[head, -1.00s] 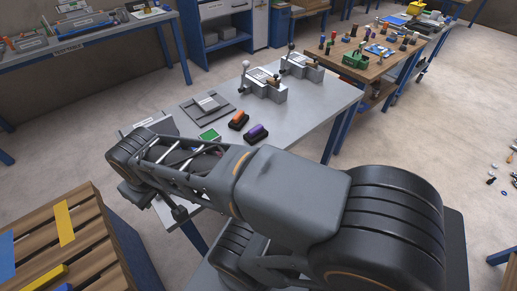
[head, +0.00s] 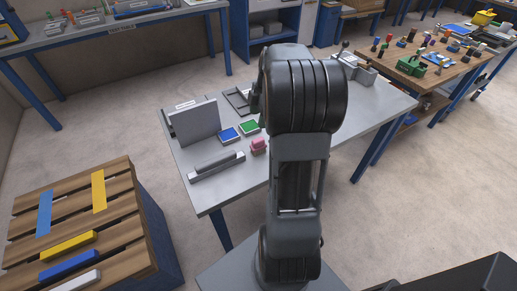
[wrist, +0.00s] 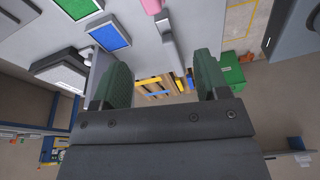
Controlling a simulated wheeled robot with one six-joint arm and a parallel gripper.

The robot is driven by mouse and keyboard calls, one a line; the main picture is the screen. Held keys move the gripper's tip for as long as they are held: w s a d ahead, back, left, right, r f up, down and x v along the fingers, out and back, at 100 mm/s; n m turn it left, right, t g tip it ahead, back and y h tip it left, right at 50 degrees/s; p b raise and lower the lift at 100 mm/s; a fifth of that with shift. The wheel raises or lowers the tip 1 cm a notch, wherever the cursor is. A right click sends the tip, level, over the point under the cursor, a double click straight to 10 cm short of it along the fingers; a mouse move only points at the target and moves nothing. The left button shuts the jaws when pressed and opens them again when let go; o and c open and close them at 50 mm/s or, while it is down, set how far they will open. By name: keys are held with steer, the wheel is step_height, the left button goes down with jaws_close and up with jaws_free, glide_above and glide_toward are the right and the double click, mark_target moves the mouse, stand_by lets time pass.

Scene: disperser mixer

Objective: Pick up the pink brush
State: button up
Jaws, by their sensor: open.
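The pink brush (head: 258,147) sits on the grey table (head: 241,178), near its front edge, just left of my arm in the head view. In the wrist view only part of the pink brush (wrist: 152,6) shows, cut off by the top edge. My gripper (wrist: 160,75) is open and empty, with its two green fingers spread apart. The brush lies beyond the fingertips, apart from them. In the head view my gripper is hidden behind my arm.
A blue pad (head: 229,135) and a green pad (head: 250,127) lie behind the brush. A long grey bar (head: 216,165) lies left of it, with an upright grey plate (head: 195,124) behind. A wooden pallet (head: 120,190) with coloured bars stands at left.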

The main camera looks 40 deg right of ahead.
mark_target(259, 139)
steer(key=shift+n+y, duration=0.3)
steer(key=shift+n, duration=0.6)
steer(key=f, duration=0.6)
steer(key=d+f, duration=0.1)
steer(key=f, duration=0.2)
steer(key=shift+w, duration=0.2)
steer(key=shift+p+x, duration=0.3)
steer(key=shift+x, duration=2.8)
steer(key=shift+w+d, duration=0.1)
steer(key=c, duration=1.1)
